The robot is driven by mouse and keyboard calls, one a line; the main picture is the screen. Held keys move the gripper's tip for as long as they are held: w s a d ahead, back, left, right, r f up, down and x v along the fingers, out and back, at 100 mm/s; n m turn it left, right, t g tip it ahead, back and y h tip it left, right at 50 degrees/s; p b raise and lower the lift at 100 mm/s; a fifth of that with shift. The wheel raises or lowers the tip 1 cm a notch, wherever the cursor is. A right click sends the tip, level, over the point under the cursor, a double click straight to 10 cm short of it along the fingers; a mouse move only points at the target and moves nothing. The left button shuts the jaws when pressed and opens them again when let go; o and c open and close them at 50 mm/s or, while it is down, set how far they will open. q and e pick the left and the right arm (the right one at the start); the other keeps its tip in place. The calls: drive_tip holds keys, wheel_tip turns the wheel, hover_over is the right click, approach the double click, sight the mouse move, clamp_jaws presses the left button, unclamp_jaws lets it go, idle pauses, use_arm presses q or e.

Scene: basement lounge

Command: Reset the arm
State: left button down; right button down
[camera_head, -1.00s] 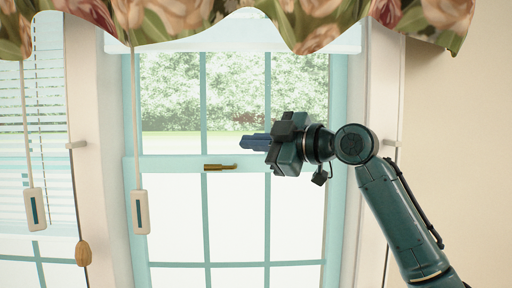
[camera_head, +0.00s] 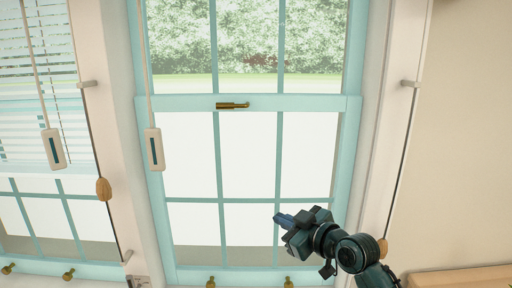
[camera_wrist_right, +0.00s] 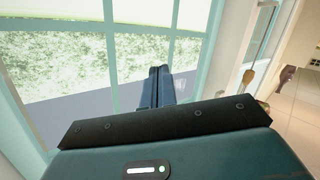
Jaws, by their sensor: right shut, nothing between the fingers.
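My right gripper (camera_head: 284,219) is in the lower right of the head view, in front of the window's lower panes. Its dark blue fingers point left and are together with nothing between them. In the right wrist view the same fingers (camera_wrist_right: 160,86) are side by side, with the window frame behind them. My right arm comes in from the bottom right of the head view. My left gripper is not in view.
A light blue sash window (camera_head: 248,104) with a brass latch (camera_head: 232,105) fills the middle. A wooden surface (camera_head: 462,279) shows at bottom right. The right wall is bare.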

drive_tip(key=s+d+f+m+h, duration=0.2)
drive_tip(key=s+f+m, duration=0.1)
drive_tip(key=s+f, duration=0.5)
drive_tip(key=s+d+f+m+h, duration=0.2)
drive_tip(key=s+f, duration=0.4)
drive_tip(key=f, duration=0.5)
drive_tip(key=s+d+f+m+g+h, duration=0.1)
drive_tip(key=s+d+f, duration=0.1)
drive_tip(key=s, duration=0.6)
drive_tip(key=s+d+f+m+h+p, duration=0.1)
drive_tip(key=s+f, duration=0.4)
drive_tip(key=s, duration=0.3)
drive_tip(key=shift+s+d+f+m+g, duration=0.15)
drive_tip(key=shift+d+f+m+g, duration=0.05)
drive_tip(key=shift+d+m+g, duration=0.2)
